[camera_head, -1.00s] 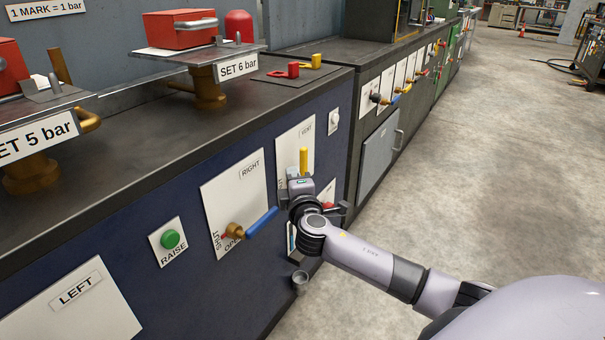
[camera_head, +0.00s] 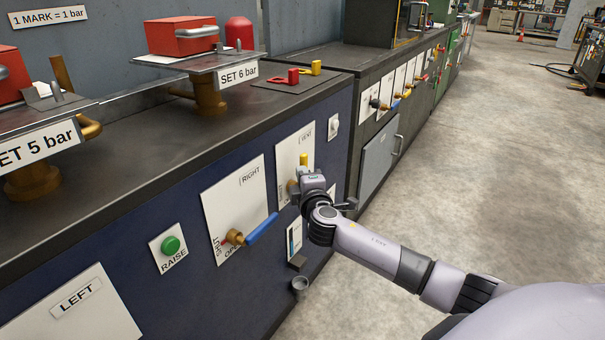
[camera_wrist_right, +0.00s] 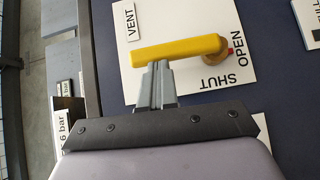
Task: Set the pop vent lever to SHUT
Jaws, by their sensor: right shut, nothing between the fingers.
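The yellow vent lever (camera_wrist_right: 178,50) lies across a white plate (camera_wrist_right: 195,85) marked VENT, SHUT and OPEN in the right wrist view. From its brass pivot (camera_wrist_right: 212,45) it extends towards the VENT label. A red tip (camera_wrist_right: 230,52) opposite the handle points at OPEN. In the head view the lever's top (camera_head: 303,159) stands upright, its lower part hidden by my right gripper (camera_head: 293,187). That gripper is shut and empty. Its fingertips (camera_wrist_right: 156,72) are at the lever's side, on the SHUT side; contact cannot be told. My left gripper is out of view.
A blue lever (camera_head: 262,228) on the RIGHT plate projects left of my right gripper. A green RAISE button (camera_head: 170,245) is further left. The dark bench (camera_head: 150,170) edge runs above the plates. Open floor (camera_head: 480,180) lies to the right.

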